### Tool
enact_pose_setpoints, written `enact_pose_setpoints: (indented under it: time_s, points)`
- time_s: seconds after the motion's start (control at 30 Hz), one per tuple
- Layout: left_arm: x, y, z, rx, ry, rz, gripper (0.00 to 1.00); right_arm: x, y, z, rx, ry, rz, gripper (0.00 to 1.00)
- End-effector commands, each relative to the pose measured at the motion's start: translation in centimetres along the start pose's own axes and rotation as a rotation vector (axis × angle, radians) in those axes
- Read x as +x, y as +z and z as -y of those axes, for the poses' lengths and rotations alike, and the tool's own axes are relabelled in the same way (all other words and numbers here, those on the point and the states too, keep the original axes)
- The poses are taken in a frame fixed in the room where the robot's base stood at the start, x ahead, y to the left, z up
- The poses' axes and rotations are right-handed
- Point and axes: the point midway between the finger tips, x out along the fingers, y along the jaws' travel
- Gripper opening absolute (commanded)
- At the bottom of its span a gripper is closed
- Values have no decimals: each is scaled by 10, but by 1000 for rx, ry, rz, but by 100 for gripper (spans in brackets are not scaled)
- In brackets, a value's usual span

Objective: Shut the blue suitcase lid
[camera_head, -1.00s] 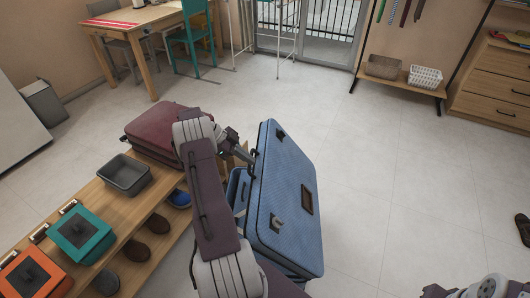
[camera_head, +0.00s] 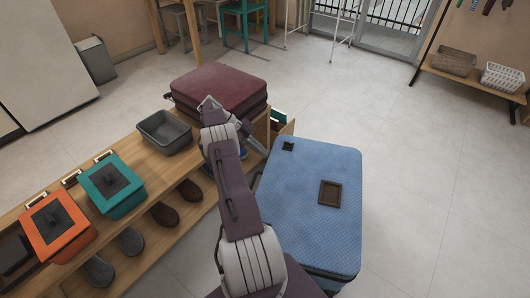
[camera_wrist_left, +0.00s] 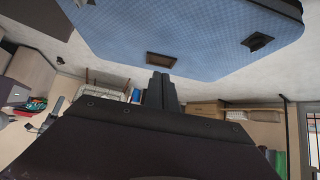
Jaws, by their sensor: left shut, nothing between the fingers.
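The blue suitcase (camera_head: 310,205) is on the right of the wooden bench in the head view. Its lid lies face up, flat or nearly so, with a brown patch on top; whether its rim fully meets the base cannot be told. My left gripper (camera_head: 256,143) is at the lid's far left corner, partly hidden by my own wrist. In the left wrist view the lid (camera_wrist_left: 205,25) fills the top and the gripper (camera_wrist_left: 160,88) is shut and empty close to it; contact is unclear. My right gripper is out of view.
A maroon suitcase (camera_head: 218,88), a grey bin (camera_head: 165,132), a teal box (camera_head: 112,186) and an orange box (camera_head: 57,224) sit on the wooden bench (camera_head: 140,160). Shoes are on its lower shelf. The floor right of the blue suitcase is clear.

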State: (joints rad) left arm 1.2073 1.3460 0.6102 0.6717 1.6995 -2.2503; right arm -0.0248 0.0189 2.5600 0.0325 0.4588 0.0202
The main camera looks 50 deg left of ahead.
Motion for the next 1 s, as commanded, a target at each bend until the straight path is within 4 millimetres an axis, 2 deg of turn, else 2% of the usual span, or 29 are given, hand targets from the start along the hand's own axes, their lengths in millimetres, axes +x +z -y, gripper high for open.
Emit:
enact_pose_setpoints:
  time_s: [0.47, 0.67, 0.87, 1.0]
  points:
    - [-4, -4, 0, 1, 0, 0, 0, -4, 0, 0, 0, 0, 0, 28]
    - [-31, -33, 0, 2, -1, 1, 0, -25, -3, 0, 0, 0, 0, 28]
    - [-23, -55, -4, 0, 2, -2, 0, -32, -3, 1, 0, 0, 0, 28]
    - [-16, -77, -7, 1, 3, -1, 0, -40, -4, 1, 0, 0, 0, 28]
